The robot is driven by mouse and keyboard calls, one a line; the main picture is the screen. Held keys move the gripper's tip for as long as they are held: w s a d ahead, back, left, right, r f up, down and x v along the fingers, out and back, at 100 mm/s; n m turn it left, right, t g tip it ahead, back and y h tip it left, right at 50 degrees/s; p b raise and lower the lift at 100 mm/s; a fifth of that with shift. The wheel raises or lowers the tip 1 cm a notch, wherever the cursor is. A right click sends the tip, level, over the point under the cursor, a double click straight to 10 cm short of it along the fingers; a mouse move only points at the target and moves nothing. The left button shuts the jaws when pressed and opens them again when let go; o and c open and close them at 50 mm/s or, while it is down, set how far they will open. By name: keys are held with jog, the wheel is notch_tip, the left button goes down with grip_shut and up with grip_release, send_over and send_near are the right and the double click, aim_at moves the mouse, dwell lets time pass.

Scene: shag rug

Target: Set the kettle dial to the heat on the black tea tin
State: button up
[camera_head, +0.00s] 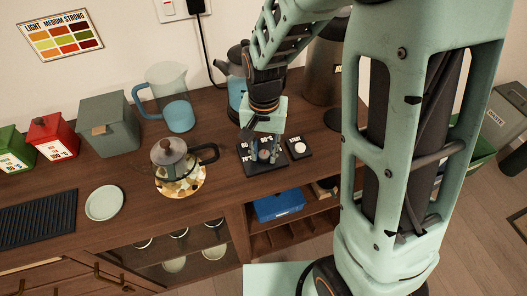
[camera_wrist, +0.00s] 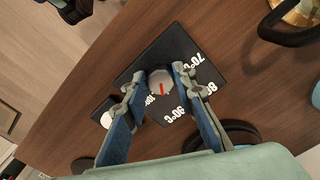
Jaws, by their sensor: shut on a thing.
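The kettle dial (camera_wrist: 161,81) is a grey knob with a red pointer on a black plate (camera_wrist: 188,62) marked 70, 80, 90 and 100 °C. My gripper (camera_wrist: 156,82) is shut on the dial, one finger on each side. The red pointer aims down in the wrist view, near the 90 and 100 marks; I cannot tell its exact setting. In the head view my gripper (camera_head: 264,150) is low over the plate (camera_head: 247,165). A dark kettle (camera_head: 235,62) stands behind, partly hidden by my arm. A red tin (camera_head: 52,134) carries a label reading 100 °C; its tea name is too small to read.
A green tin (camera_head: 14,148) and a grey-green box (camera_head: 108,124) stand at the left. A glass jug (camera_head: 172,98) and a glass teapot (camera_head: 176,160) stand left of the dial. A white button (camera_head: 299,147) on a small black plate is just right of it.

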aim_at(265, 155)
jog(key=shift+n, duration=1.1)
jog(key=o, duration=1.2)
jog(key=shift+c, duration=0.2)
notch_tip(265, 155, up, 12)
jog(key=shift+w+d, duration=0.1)
